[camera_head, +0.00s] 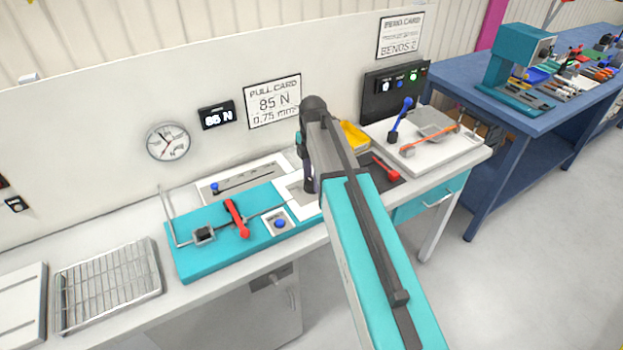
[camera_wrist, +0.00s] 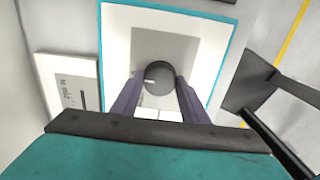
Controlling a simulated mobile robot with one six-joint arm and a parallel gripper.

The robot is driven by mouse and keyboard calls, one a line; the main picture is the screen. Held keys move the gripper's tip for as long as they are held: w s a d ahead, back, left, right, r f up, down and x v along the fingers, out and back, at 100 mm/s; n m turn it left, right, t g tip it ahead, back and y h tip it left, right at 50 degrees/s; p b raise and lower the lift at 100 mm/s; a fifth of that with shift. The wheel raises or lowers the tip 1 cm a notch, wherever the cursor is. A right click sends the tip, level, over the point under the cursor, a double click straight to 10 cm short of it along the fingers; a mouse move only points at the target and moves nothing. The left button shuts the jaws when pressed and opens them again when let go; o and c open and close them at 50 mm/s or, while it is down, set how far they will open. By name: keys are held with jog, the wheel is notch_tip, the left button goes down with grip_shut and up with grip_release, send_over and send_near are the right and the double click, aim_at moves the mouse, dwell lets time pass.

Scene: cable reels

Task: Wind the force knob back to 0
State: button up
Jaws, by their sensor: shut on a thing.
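The force knob (camera_wrist: 158,76) is a dark round knob with a pale mark pointing to the left in the wrist view. It sits on a white plate (camera_wrist: 120,40) with a teal border. My gripper (camera_wrist: 157,88) has its two purple-grey fingers on either side of the knob, shut on it. In the head view my gripper (camera_head: 309,188) points down over the right part of the teal tester (camera_head: 185,262), and my arm hides the knob there. The force display (camera_head: 217,117) on the wall reads 85 N. The pull card (camera_head: 272,101) reads 85 N and 0.75 mm.
A red lever (camera_head: 237,218) and a blue button (camera_head: 280,224) are on the tester left of my gripper. A yellow tray (camera_head: 354,135), a red-handled tool (camera_head: 385,170) and a bend fixture (camera_head: 422,152) stand to the right. A wire rack (camera_head: 107,285) lies at far left.

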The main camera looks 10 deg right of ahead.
aim_at(312, 183)
jog(key=shift+s+a+f, duration=0.1)
jog(key=shift+s+a, duration=0.1)
jog(key=shift+a, duration=0.05)
jog(key=o, duration=1.1)
jog(key=shift+c, duration=0.2)
jog(key=shift+d, duration=0.1)
jog(key=shift+w, duration=0.1)
jog(key=shift+r, duration=0.25)
jog(key=shift+w+r+b, duration=0.1)
jog(key=shift+r+b, duration=0.2)
jog(key=shift+r, duration=0.45)
notch_tip(312, 183, up, 12)
jog(key=b, duration=0.2)
jog(key=shift+b, duration=0.4)
